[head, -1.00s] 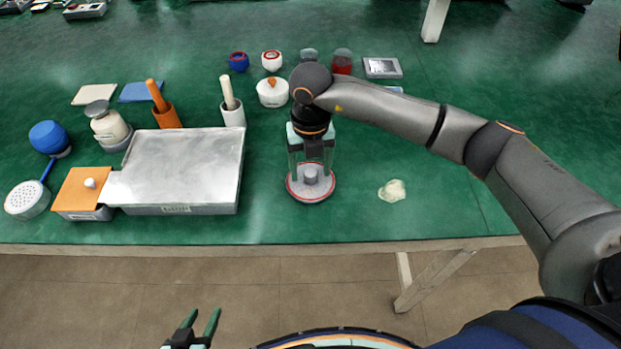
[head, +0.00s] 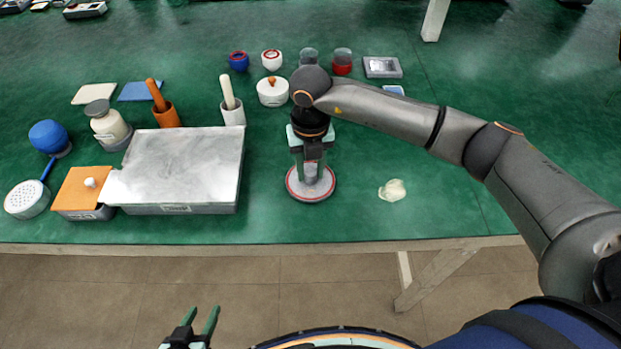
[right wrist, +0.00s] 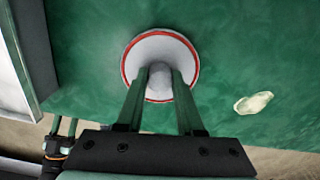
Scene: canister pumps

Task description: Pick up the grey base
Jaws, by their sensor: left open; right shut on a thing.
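The grey base (head: 311,191) is a round grey disc with a red rim and a raised grey knob in its middle. It sits flat on the green table (head: 440,212) near the front edge. It also shows in the right wrist view (right wrist: 160,52). My right gripper (head: 311,168) points down over it, with its two green fingers shut on the knob; the right wrist view shows one finger on each side (right wrist: 159,90). My left gripper (head: 203,318) is open and empty, in front of the table at the bottom of the head view.
A large metal tray (head: 187,168) lies left of the base, with an orange-lidded box (head: 82,190) beside it. A pale lump (head: 392,190) lies to the right. A white lidded pot (head: 272,92) and small jars stand behind. The table's right side is mostly clear.

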